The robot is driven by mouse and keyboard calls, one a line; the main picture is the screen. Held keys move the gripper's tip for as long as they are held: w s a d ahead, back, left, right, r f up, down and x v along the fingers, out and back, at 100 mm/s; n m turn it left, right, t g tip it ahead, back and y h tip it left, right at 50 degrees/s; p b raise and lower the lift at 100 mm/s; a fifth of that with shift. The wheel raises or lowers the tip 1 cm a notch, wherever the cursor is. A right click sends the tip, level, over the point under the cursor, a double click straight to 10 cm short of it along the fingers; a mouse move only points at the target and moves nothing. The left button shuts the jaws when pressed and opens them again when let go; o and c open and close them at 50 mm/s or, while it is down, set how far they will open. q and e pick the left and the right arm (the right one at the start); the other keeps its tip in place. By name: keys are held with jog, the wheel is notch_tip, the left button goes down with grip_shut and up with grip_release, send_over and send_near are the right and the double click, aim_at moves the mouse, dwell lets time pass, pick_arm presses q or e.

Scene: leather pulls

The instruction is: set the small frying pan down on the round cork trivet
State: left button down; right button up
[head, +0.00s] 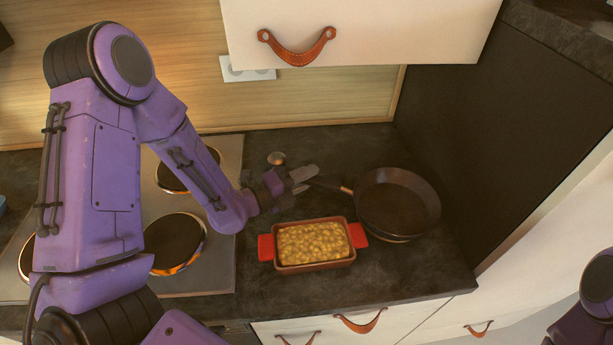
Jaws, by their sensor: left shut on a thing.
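The small dark frying pan (398,204) is at the right end of the dark counter, roughly level, with its handle pointing left. My left gripper (307,180) is shut on the handle. A thin brownish edge shows under the pan's near side; it may be the round cork trivet, but the pan hides the rest. I cannot tell whether the pan touches it or hangs just above. My right gripper is out of view; only part of my right arm shows at the lower right.
A baking dish (315,264) of yellow food with red handles stands close to the pan's left front. A small round item (276,158) lies behind my gripper. The hob (222,262) is on the left. A dark side panel (490,130) rises right of the pan.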

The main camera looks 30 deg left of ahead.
pick_arm(q)
jog(key=shift+w+f, duration=0.5)
jog(key=c, duration=1)
grip_release()
jog(key=shift+r, duration=0.1)
jog(key=shift+o, duration=0.8)
jog(key=shift+s+r, duration=0.15)
jog(key=shift+s, duration=0.15)
